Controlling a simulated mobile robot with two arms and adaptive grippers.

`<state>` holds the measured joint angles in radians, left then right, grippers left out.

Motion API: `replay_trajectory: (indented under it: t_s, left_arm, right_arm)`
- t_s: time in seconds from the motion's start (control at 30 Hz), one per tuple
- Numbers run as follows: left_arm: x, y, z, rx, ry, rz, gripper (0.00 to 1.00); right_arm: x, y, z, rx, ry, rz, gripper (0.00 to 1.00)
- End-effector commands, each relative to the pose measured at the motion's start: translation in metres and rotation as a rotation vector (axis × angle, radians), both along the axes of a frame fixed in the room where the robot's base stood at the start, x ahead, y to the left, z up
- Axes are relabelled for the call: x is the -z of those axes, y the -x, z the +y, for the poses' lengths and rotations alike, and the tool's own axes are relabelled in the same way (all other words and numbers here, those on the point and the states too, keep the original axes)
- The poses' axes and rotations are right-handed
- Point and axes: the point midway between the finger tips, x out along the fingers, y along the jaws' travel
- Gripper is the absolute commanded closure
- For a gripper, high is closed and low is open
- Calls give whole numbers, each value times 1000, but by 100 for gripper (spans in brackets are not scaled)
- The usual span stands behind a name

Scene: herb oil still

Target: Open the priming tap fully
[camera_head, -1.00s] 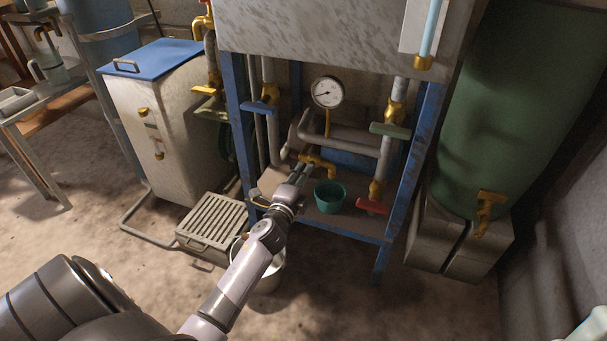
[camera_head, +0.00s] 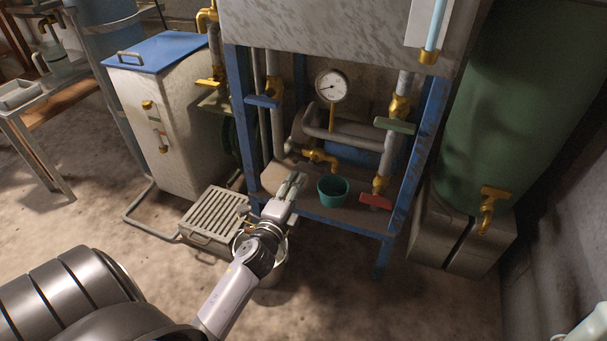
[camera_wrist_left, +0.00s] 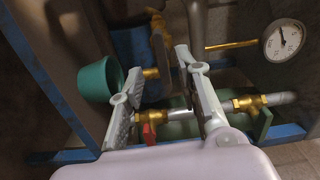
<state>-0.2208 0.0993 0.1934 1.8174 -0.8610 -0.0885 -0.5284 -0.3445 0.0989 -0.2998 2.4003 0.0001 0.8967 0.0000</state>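A small brass tap (camera_head: 322,157) sits on the pipework low in the blue frame, above and left of a green cup (camera_head: 333,190). No label shows which valve is the priming tap. My left gripper (camera_head: 293,180) is in front of the lower shelf, left of the cup and below the brass tap, apart from both. In the left wrist view its two fingers (camera_wrist_left: 158,62) are spread with nothing between them. Brass parts (camera_wrist_left: 156,45) show beyond the fingertips, and the cup (camera_wrist_left: 97,80) is to their left.
Valves with blue (camera_head: 262,101), green (camera_head: 394,125) and red (camera_head: 376,202) handles surround the pipes. A pressure gauge (camera_head: 332,86) is above. A metal bucket (camera_head: 272,270) stands under my left arm, beside a slatted grate (camera_head: 213,214).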

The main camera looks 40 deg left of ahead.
Motion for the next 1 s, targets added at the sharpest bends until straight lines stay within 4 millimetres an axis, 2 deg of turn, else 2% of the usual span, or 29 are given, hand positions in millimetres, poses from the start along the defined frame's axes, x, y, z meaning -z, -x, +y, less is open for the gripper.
replay_trajectory:
  t_s: [0.1, 0.3, 0.9, 1.0]
  left_arm:
    - [1, 22, -5, -1, 0, 2, 69]
    - [0, 40, -10, 0, -1, -1, 69]
    - [0, 42, -10, 1, 0, -1, 69]
    - [-8, 40, -19, 28, 25, -26, 69]
  right_arm:
    - [0, 0, 0, 0, 1, 0, 5]
    - [0, 0, 0, 0, 1, 0, 5]
    - [0, 0, 0, 0, 1, -1, 5]
    - [0, 0, 0, 0, 1, 0, 5]
